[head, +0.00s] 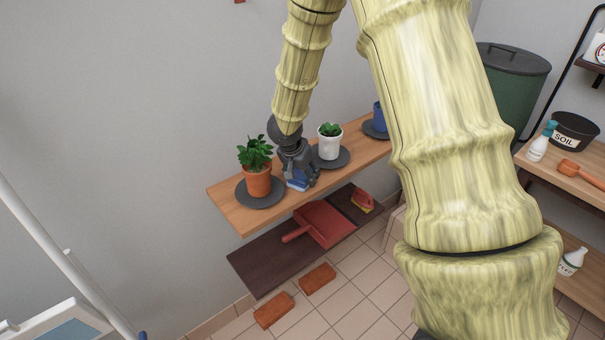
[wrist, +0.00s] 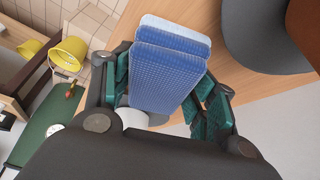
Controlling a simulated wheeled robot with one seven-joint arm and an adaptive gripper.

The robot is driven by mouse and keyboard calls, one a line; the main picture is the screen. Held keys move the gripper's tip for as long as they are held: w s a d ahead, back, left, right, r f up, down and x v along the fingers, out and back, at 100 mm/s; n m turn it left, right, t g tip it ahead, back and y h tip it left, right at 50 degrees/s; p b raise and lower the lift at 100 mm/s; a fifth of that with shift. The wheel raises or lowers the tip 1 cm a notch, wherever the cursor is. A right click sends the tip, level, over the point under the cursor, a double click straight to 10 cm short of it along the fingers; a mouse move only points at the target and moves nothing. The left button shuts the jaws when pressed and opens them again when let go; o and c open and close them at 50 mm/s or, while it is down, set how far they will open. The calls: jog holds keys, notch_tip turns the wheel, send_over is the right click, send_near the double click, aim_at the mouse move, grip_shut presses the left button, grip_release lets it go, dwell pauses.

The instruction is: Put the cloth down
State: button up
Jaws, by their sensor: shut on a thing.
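The blue cloth (wrist: 172,62) is a folded, textured pad between my gripper's green-padded fingers in the wrist view. A small part of the cloth (head: 297,185) also shows below the fingers in the head view. My gripper (head: 299,176) is shut on it, pointing down over the wooden shelf (head: 228,210). It is between the orange plant pot (head: 258,182) and the white plant pot (head: 329,148). The cloth is low over or at the shelf top; I cannot tell whether it touches.
Dark saucers (head: 246,198) under the potted plants stand close on both sides. A blue pot (head: 379,117) is further right. A lower dark shelf (head: 262,262) holds a red dustpan (head: 322,224) and a brush (head: 362,201). Bricks (head: 273,311) lie on the floor. A wall is behind.

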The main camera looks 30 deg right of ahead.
jog(key=o, duration=0.9)
jog(key=shift+f, duration=0.1)
jog(key=v, duration=1.2)
jog(key=shift+p, duration=0.3)
